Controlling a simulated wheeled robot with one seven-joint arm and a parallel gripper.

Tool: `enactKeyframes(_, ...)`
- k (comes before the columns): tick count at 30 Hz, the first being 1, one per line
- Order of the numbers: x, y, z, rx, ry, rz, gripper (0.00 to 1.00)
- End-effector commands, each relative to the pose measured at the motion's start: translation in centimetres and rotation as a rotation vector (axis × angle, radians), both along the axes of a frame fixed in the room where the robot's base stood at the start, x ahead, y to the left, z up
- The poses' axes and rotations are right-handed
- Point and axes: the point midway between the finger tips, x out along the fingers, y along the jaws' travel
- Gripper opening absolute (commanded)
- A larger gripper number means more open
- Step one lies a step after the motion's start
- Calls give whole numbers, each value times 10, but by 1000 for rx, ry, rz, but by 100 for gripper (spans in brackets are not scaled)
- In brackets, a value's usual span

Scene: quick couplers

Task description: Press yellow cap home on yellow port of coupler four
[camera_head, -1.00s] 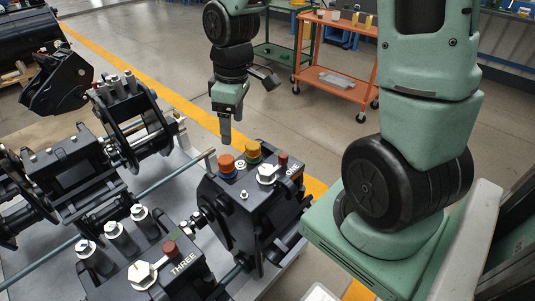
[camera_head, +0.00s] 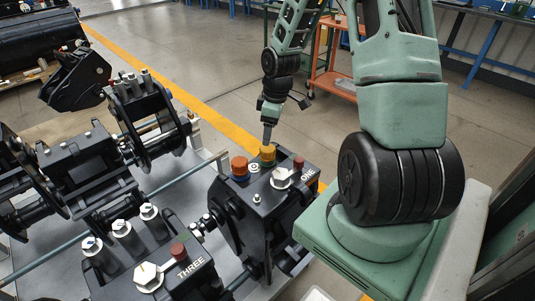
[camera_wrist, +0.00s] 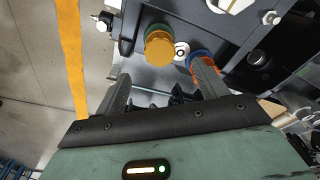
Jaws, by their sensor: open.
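A yellow cap (camera_head: 267,154) sits over a green ring on top of the black coupler marked ONE (camera_head: 243,217). In the wrist view the yellow cap (camera_wrist: 159,50) lies ahead of the fingertips, with the green ring showing at its edge. I cannot tell how far down it sits. My gripper (camera_head: 267,135) points down just above the yellow cap. In the wrist view my gripper (camera_wrist: 160,88) is open, with nothing between its fingers. No coupler marked four can be read in view.
An orange cap (camera_head: 239,166) over a blue ring stands beside the yellow cap, close to one finger in the wrist view. A white hex fitting (camera_head: 282,178) and a dark red cap (camera_head: 299,163) are near. The coupler marked THREE (camera_head: 165,276) stands in front.

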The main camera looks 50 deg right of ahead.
Motion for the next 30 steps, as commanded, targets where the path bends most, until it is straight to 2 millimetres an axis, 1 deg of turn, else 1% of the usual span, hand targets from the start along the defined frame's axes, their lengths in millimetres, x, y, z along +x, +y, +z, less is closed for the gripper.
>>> enactKeyframes(1,1,1,-11,1,3,2,72)
enactKeyframes(3,2,2,-20,1,2,2,72)
enactKeyframes(11,4,3,-39,1,1,0,72)
enactKeyframes(19,5,5,-76,1,2,1,72)
enactKeyframes(23,6,5,-83,-1,-1,0,72)
enactKeyframes(29,6,4,-84,-1,0,-1,72)
enactKeyframes(30,6,4,-84,-1,-1,0,64)
